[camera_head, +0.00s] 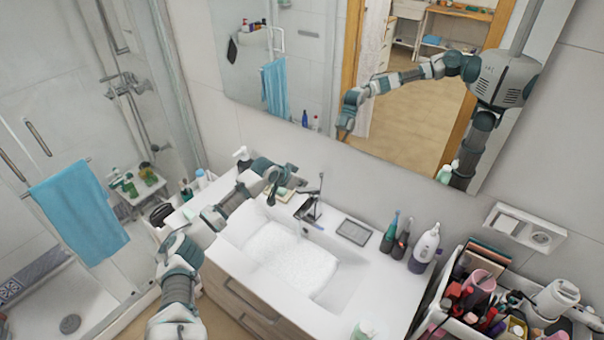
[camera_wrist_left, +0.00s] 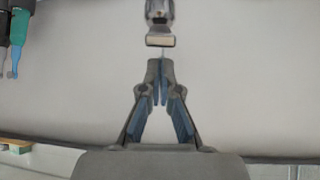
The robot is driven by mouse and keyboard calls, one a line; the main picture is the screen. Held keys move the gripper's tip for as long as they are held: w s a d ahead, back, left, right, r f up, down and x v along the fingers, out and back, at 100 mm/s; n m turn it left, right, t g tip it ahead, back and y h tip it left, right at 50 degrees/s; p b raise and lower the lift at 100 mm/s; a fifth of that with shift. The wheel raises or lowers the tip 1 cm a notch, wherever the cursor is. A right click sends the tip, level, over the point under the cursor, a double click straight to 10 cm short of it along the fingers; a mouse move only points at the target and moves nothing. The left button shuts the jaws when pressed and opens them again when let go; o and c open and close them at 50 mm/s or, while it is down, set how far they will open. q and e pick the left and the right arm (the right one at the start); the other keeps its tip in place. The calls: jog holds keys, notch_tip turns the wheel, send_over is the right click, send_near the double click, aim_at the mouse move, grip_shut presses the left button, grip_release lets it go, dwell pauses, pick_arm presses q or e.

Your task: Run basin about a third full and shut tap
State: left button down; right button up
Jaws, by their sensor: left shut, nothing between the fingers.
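The white basin (camera_head: 345,285) is set in the counter, and a pale, rippled patch that looks like water (camera_head: 290,262) covers much of its floor. The dark metal tap (camera_head: 312,207) stands at the basin's back edge, with a thin upright lever. My left gripper (camera_head: 274,196) is just left of the tap, above the basin's back left edge. In the left wrist view my left gripper (camera_wrist_left: 162,82) is shut and empty, its tips just below the tap (camera_wrist_left: 160,25); I cannot tell if they touch. My right gripper is not in view.
Two electric toothbrushes (camera_head: 390,232) and a white bottle (camera_head: 425,247) stand right of the tap, by a dark rectangular tray (camera_head: 354,231). A crowded cosmetics cart (camera_head: 430,318) is at the right. The mirror (camera_head: 335,120) is behind the counter. A blue towel (camera_head: 80,210) hangs at left.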

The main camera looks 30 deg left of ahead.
pick_arm(q)
jog(key=shift+s+a+f, duration=0.25)
jog(key=shift+s+f, duration=0.05)
jog(key=shift+s, duration=0.1)
jog(key=shift+s+a+f, duration=0.15)
jog(key=shift+f, duration=0.15)
jog(key=shift+d+f, duration=0.1)
jog(key=shift+d, duration=0.2)
jog(key=f+t+b, duration=0.1)
jog(key=b, duration=0.1)
jog(key=s+f+t+b, duration=0.1)
jog(key=b, duration=0.1)
jog(key=s+f+t+b, duration=0.1)
jog(key=f, duration=0.1)
jog(key=shift+a+t+h+b, duration=0.3)
jog(key=shift+h+b, duration=0.1)
jog(key=shift+s+a+f+p, duration=0.1)
jog(key=shift+s+f+p, duration=0.15)
jog(key=shift+s+p, duration=0.1)
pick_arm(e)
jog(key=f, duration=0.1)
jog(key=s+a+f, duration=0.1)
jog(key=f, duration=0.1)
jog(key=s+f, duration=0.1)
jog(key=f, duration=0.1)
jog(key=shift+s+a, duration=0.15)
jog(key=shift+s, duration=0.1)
